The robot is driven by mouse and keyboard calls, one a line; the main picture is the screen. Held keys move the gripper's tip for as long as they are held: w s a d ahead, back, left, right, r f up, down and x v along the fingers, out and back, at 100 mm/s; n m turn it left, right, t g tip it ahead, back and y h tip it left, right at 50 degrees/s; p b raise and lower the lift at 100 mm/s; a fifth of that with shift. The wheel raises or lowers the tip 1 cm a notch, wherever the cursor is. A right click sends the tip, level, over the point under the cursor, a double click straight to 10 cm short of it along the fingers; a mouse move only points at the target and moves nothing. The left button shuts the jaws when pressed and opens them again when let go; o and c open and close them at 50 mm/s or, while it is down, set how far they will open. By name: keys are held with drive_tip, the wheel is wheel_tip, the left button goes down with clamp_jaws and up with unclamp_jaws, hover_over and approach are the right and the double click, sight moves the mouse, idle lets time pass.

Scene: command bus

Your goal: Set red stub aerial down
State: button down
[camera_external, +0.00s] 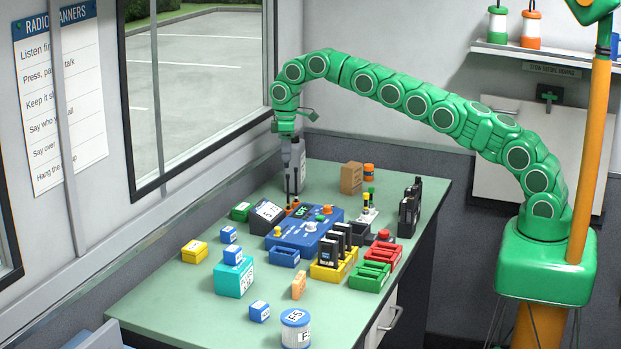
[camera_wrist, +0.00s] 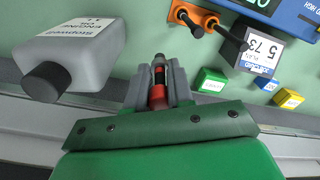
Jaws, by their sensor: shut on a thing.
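My gripper (camera_wrist: 157,82) is shut on the red stub aerial (camera_wrist: 158,93) in the wrist view. The aerial shows red and black bands between the grey fingers. In the external view my gripper (camera_external: 288,137) is above the back left of the green table (camera_external: 175,292), and the aerial cannot be made out there. A grey bottle (camera_external: 299,165) with a white label stands close by; it also shows in the wrist view (camera_wrist: 75,55), left of the fingers.
A dark display box (camera_external: 266,216), a green block (camera_external: 241,211) and a yellow block (camera_external: 194,251) lie left. The front left table is clear.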

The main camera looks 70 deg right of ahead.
drive_tip(key=shift+w+d+f, duration=0.15)
drive_tip(key=shift+w+f, duration=0.75)
drive_tip(key=shift+w, duration=0.15)
drive_tip(key=shift+f, duration=0.1)
drive_tip(key=shift+f, duration=0.2)
drive_tip(key=shift+f, duration=4.85)
drive_tip(key=shift+f, duration=0.1)
drive_tip(key=c, duration=1)
unclamp_jaws()
